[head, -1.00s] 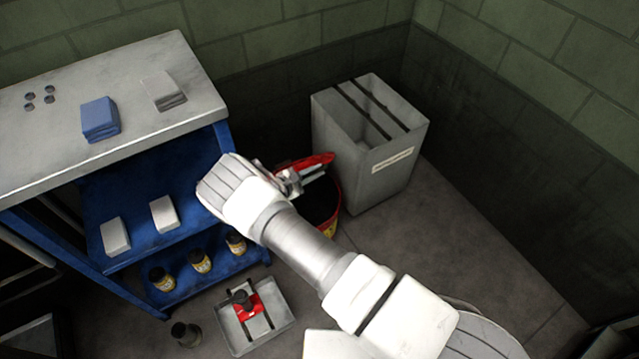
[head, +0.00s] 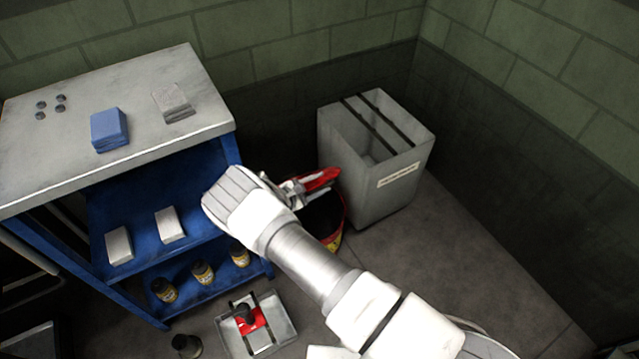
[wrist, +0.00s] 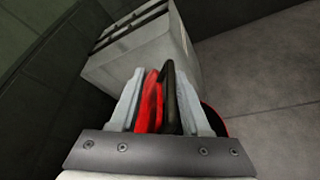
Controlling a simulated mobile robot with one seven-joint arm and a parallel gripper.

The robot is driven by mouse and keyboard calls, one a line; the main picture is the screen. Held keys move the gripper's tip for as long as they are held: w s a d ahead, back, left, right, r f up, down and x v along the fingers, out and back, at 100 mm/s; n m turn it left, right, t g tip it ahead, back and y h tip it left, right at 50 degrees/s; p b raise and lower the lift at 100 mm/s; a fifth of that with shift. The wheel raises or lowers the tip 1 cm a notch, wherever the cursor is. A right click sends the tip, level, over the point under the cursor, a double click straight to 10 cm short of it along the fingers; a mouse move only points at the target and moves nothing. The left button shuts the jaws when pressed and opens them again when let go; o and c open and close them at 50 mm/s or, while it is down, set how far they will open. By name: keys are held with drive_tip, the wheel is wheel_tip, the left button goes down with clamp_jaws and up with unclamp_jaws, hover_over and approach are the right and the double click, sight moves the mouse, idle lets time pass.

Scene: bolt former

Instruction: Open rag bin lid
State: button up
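The rag bin (head: 331,238) is a small red bin with a yellow patch, on the floor between the blue cart and the grey bin. Its dark mouth shows. Its red lid (head: 322,179) stands raised and tilted above it. My gripper (head: 298,187) is at the lid, partly hidden by my wrist. In the wrist view, my gripper's fingers (wrist: 160,105) are spread wide, with the red lid (wrist: 150,108) and a dark edge or loop between them. Whether a finger touches the lid cannot be told.
A grey open bin (head: 390,200) with a label stands close to the right of the rag bin. The blue cart (head: 75,172) with a grey top is at left. A floor tray (head: 285,318) lies in front. Floor at right is clear.

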drive_tip(key=p+v, duration=0.3)
drive_tip(key=v, duration=1.4)
drive_tip(key=shift+a, duration=0.15)
drive_tip(key=shift+s+a+f, duration=0.1)
drive_tip(key=shift+s, duration=0.1)
